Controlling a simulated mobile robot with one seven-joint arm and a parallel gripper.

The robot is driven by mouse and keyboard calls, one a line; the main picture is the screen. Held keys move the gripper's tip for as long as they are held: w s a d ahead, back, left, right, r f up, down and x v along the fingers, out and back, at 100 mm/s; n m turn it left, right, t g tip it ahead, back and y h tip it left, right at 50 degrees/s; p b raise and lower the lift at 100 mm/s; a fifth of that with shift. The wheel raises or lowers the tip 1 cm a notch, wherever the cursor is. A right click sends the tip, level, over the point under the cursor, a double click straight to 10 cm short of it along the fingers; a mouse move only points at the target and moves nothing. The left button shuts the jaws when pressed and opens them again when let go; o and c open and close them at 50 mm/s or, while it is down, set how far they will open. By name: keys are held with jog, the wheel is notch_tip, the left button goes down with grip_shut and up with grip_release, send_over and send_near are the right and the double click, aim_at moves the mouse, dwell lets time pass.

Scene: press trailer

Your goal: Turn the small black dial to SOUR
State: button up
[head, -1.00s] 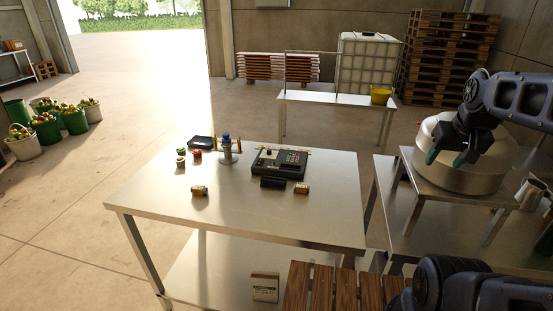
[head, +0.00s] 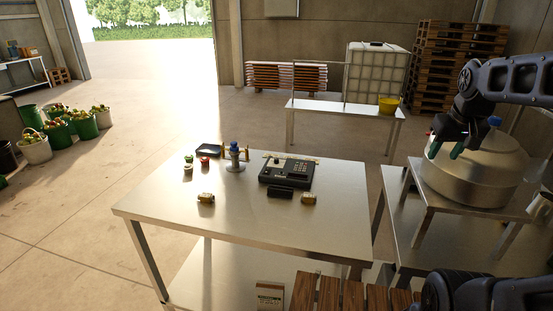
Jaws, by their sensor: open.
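A black device (head: 287,171) with a keypad stands towards the back right of the steel table. A small round knob (head: 277,160) shows on its upper left part, on a pale patch. It may be the black dial, but its pointer and any SOUR lettering are too small to read. My gripper (head: 445,151) is open and empty, with green fingertips pointing down. It is well to the right of the device and apart from it, in front of a large metal vessel.
The steel table (head: 160,209) also holds a grey stand with a blue top (head: 235,158), small jars (head: 188,161), a black tray (head: 208,150) and a black block (head: 281,192). The metal vessel (head: 475,175) stands on a raised steel stand at right. The table's front left is clear.

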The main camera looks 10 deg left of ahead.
jog(key=w+a+r+n+g, duration=0.1)
jog(key=w+a+r+n, duration=0.15)
jog(key=w+a, duration=0.4)
jog(key=w+a+r+n, duration=0.1)
jog(key=w+a+n, duration=0.2)
jog(key=w, duration=0.6)
jog(key=n+g, duration=0.3)
jog(key=n, duration=0.9)
send_over(276, 159)
notch_tip(276, 159, down, 24)
jog(key=r, duration=0.1)
notch_tip(276, 159, down, 11)
jog(key=shift+d+r, duration=0.15)
jog(key=shift+r, duration=0.05)
jog(key=shift+m, duration=0.25)
grip_shut()
